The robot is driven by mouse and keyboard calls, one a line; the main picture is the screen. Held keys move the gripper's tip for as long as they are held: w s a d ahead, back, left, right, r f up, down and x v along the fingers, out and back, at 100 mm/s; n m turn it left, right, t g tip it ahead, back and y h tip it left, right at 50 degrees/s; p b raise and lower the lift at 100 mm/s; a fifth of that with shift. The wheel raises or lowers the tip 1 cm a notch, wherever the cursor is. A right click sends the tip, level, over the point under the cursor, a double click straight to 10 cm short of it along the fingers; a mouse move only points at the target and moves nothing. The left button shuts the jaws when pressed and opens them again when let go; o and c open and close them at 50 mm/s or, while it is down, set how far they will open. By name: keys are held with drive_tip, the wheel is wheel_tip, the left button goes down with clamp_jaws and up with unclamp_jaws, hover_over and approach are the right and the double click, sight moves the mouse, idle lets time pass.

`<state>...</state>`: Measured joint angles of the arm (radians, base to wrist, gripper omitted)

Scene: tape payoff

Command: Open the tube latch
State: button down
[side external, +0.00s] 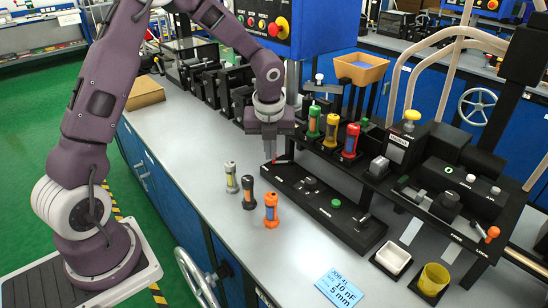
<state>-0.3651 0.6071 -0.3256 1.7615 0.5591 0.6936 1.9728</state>
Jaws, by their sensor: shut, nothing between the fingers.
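My gripper (271,157) points straight down, with its fingers shut and empty. It is over the far-left end of a long low black fixture (325,214).
Three tubes, silver-yellow (231,177), black (248,193) and orange (271,210), stand left of the fixture. Green, yellow and red tubes stand in a rack behind. A white bin (393,259), yellow cup (432,281) and blue card (340,289) are at the front. Bare bench lies between.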

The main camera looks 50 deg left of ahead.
drive_tip(key=v, duration=0.5)
drive_tip(key=shift+s+r, duration=0.1)
drive_tip(key=shift+r, duration=0.15)
drive_tip(key=s+d+r+n+t, duration=0.2)
drive_tip(key=s+d+r+n, duration=0.3)
drive_tip(key=s+r+n, duration=0.65)
drive_tip(key=s+d+n+t+h, duration=0.1)
drive_tip(key=s+d+n, duration=0.1)
drive_tip(key=s+n, duration=0.5)
drive_tip(key=s+d+n+h, duration=0.1)
drive_tip(key=s+d+n, duration=0.1)
drive_tip(key=s+n, duration=0.5)
drive_tip(key=shift+s+d+f+t, duration=0.15)
drive_tip(key=shift+s+d+t, duration=0.1)
drive_tip(key=shift+s+t, duration=0.2)
